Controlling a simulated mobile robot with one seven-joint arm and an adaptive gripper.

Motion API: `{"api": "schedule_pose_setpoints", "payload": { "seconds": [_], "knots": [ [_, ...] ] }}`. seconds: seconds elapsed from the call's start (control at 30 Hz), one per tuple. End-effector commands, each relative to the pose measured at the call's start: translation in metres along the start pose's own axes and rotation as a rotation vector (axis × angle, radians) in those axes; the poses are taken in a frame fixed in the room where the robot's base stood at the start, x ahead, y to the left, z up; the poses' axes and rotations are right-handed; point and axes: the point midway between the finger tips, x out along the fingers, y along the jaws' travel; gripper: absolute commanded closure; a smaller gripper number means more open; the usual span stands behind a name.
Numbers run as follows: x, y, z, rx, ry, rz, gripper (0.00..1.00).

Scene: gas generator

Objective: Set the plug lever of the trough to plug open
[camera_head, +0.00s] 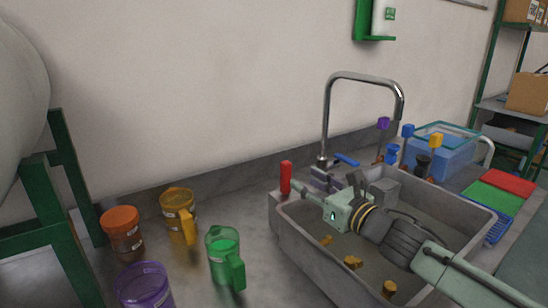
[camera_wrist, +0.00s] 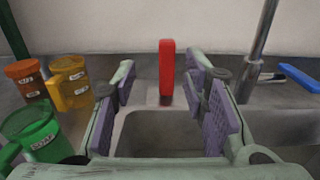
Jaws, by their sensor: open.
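The plug lever (camera_head: 286,177) is a red upright handle at the back left corner of the grey trough (camera_head: 285,224). In the wrist view the red lever (camera_wrist: 167,68) stands upright in the gap between my two fingers. My gripper (camera_wrist: 163,85) is open, with a purple-padded finger on each side of the lever and neither seen touching it. In the head view my gripper (camera_head: 322,190) is over the trough's left back part, just right of the lever. Whether the lever is between the fingertips or just beyond them is hard to tell. The plug itself is not visible.
A tall tap (camera_head: 326,120) with a blue handle (camera_head: 346,160) stands behind the trough. Orange (camera_head: 122,234), amber (camera_head: 178,215), green (camera_head: 222,256) and purple (camera_head: 142,287) containers stand left. Yellowish lumps (camera_head: 353,262) lie in the trough. A blue clear tank (camera_head: 437,155) is at right.

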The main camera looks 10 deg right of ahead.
Motion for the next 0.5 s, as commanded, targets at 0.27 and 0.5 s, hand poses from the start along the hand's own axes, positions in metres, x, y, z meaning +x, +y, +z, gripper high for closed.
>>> {"api": "schedule_pose_setpoints", "payload": {
  "seconds": [0.27,0.5],
  "knots": [
    [0.018,-0.007,0.000,-0.010,0.006,-0.016,0.60],
    [0.065,-0.009,0.000,-0.008,0.005,-0.017,0.60]
  ]
}}
